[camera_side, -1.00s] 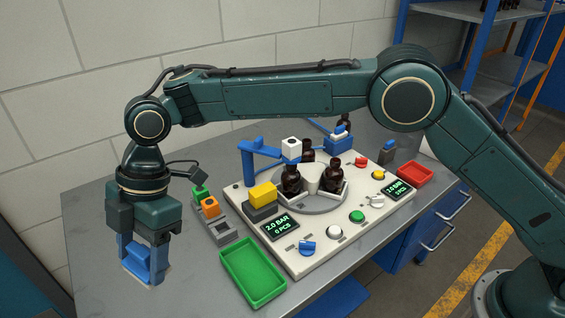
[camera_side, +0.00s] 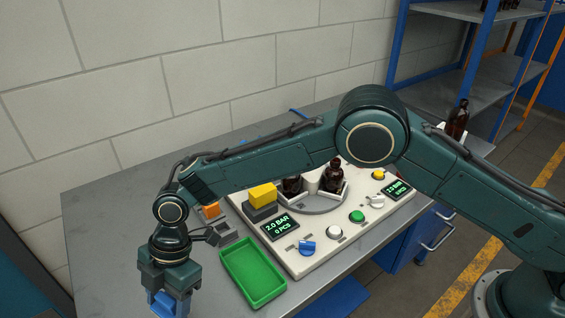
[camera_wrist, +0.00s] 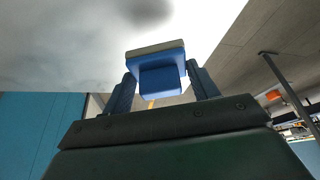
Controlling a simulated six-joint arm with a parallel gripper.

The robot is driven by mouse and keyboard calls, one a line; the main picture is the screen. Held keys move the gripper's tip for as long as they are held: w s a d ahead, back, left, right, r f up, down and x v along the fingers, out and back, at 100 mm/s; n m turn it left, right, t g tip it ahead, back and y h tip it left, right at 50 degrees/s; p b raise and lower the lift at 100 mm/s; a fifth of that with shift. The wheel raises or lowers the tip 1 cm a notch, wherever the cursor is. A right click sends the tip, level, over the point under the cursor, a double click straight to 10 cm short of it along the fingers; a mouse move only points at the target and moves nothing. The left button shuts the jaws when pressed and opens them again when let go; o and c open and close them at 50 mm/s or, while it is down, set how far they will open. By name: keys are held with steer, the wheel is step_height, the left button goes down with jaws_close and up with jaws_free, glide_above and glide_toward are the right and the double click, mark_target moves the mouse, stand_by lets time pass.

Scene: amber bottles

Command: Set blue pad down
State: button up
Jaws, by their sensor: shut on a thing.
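The blue pad (camera_wrist: 158,80) is a blue block with a pale grey layer on its far face. In the wrist view it sits between the two dark fingers of my gripper (camera_wrist: 162,88), which is shut on it. In the side view my gripper (camera_side: 168,304) points down at the bottom edge of the picture, left of the green tray. Blue of the pad (camera_side: 162,304) shows there, but its underside is cut off, so I cannot tell whether it touches the table.
The empty green tray (camera_side: 252,272) lies just right of my gripper. The white machine panel (camera_side: 306,264) carries brown bottles (camera_side: 332,176), a yellow block (camera_side: 263,194), buttons and displays. An orange block (camera_side: 211,210) stands behind. Bare grey table (camera_side: 105,235) lies to the left.

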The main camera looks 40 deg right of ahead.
mark_target(173, 313)
steer(key=shift+f, duration=0.1)
steer(key=shift+f, duration=2)
steer(key=shift+f, duration=0.1)
steer(key=o, duration=1)
steer(key=v, duration=1.2)
steer(key=shift+d, duration=0.1)
steer(key=shift+w, duration=0.1)
